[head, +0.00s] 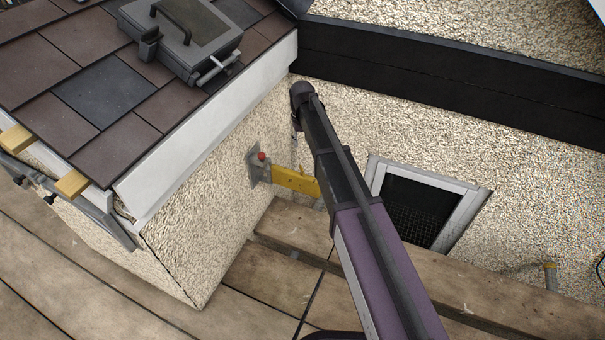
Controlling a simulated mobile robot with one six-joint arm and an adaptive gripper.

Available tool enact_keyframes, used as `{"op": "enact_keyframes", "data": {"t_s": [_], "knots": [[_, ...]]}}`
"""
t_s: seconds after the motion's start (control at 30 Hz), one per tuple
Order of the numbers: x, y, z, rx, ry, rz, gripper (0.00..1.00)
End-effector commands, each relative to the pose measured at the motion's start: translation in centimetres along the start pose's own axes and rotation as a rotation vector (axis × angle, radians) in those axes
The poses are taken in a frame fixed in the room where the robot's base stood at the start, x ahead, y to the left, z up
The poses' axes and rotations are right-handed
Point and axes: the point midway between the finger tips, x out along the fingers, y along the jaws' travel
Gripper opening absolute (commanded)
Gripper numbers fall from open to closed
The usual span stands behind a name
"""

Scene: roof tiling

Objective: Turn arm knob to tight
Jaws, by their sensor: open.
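A small red knob (262,156) sits on a grey metal bracket (254,170) fixed to the pebbled side wall. A yellow arm (295,180) reaches out from the bracket to the right, and its far end is hidden behind my arm. Whether the knob is loose or tight cannot be told at this size. My purple and black arm rises from the bottom edge to a dark joint just above and right of the knob. My gripper cannot be made out; it is hidden or outside this view.
A tiled roof (105,95) with a grey case (195,35) on it overhangs at the upper left. A framed grille opening (420,205) is in the back wall at right. Wooden planks (235,300) run below. The space just left of the knob is wall.

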Motion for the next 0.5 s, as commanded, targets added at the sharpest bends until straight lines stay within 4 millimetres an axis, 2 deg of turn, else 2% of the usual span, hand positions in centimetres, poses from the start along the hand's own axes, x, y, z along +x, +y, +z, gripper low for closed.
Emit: {"op": "enact_keyframes", "data": {"t_s": [0.5], "knots": [[0.31,0.0,0.0,0.001,0.0,0.0,0.47]]}}
